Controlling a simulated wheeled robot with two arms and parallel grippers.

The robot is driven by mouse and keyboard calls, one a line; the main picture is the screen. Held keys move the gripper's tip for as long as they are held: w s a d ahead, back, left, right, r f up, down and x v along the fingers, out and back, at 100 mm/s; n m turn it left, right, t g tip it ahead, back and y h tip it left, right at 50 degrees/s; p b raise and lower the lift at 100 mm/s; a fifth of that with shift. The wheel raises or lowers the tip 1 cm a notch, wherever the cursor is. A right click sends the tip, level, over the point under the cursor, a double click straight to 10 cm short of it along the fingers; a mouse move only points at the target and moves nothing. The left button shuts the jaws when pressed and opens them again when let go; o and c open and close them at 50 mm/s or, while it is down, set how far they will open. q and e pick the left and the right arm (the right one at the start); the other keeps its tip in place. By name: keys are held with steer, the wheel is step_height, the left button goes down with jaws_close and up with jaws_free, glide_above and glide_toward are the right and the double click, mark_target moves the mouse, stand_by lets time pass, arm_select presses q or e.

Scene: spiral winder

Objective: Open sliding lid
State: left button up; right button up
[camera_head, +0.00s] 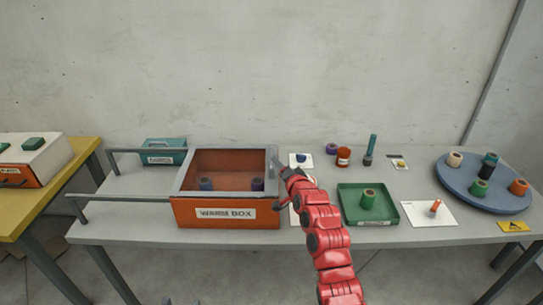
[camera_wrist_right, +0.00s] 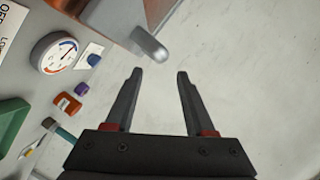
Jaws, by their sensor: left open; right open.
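The orange warm box (camera_head: 190,214) stands on the grey table. A grey frame (camera_head: 228,194) lies over its top, and spools show inside; I cannot tell whether a clear pane covers them. Two grey rails (camera_head: 120,197) run out left from the box, bare. My right gripper (camera_wrist_right: 160,75) is open and empty at the box's right end. In the right wrist view a rounded grey bar (camera_wrist_right: 150,45), perhaps the lid's handle, lies just beyond its fingertips, apparently not between them. Two dark tips at the head view's bottom edge look like my left gripper (camera_head: 181,301), open and empty.
Right of the box are a purple spool (camera_head: 332,149), an orange jar (camera_head: 343,156), a standing teal rod (camera_head: 370,150) and a green tray (camera_head: 345,215). A round blue tray (camera_head: 455,190) holds several spools. A teal bin (camera_head: 164,152) sits behind the rails.

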steer(key=b+x, duration=0.1)
steer(key=x, duration=0.2)
steer(key=b+x, duration=0.1)
steer(key=x, duration=0.3)
steer(key=shift+w+f+b, duration=0.25)
steer(key=shift+f+b, duration=0.05)
steer(key=shift+b, duration=0.05)
steer(key=shift+b+x, duration=0.9)
steer(key=shift+x, duration=0.05)
steer(key=shift+a+r, duration=0.1)
steer(key=shift+r, duration=0.05)
jaws_close()
stand_by(0.5)
